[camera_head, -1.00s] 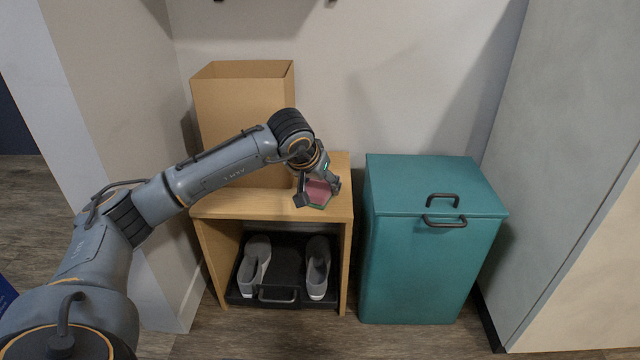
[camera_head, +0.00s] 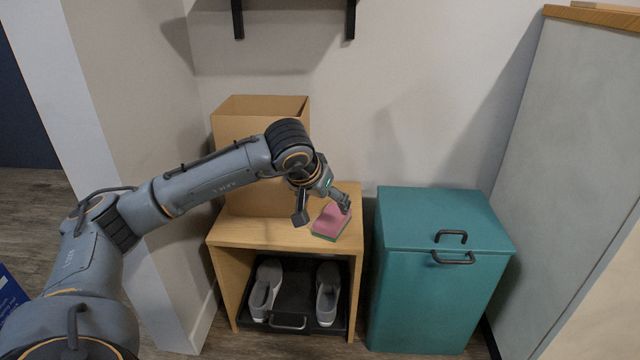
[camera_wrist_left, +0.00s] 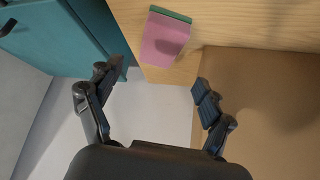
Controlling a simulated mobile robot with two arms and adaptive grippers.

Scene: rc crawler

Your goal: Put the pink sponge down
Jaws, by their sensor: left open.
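The pink sponge (camera_head: 332,219), with a green layer on its underside, rests on the top of the small wooden bench (camera_head: 260,234), near its right end. In the left wrist view the pink sponge (camera_wrist_left: 164,38) lies on the wood near the bench edge, beyond the fingertips. My left gripper (camera_head: 322,211) is open just above and beside the sponge. In the left wrist view the fingers of my left gripper (camera_wrist_left: 158,90) are spread wide with nothing between them. My right gripper is not in view.
A tall open cardboard box (camera_head: 262,108) stands on the bench behind my arm. Grey shoes (camera_head: 266,287) sit on a black tray (camera_head: 290,322) under the bench top. A teal lidded bin (camera_head: 440,270) stands close to the right. A wall shelf bracket (camera_head: 351,20) is above.

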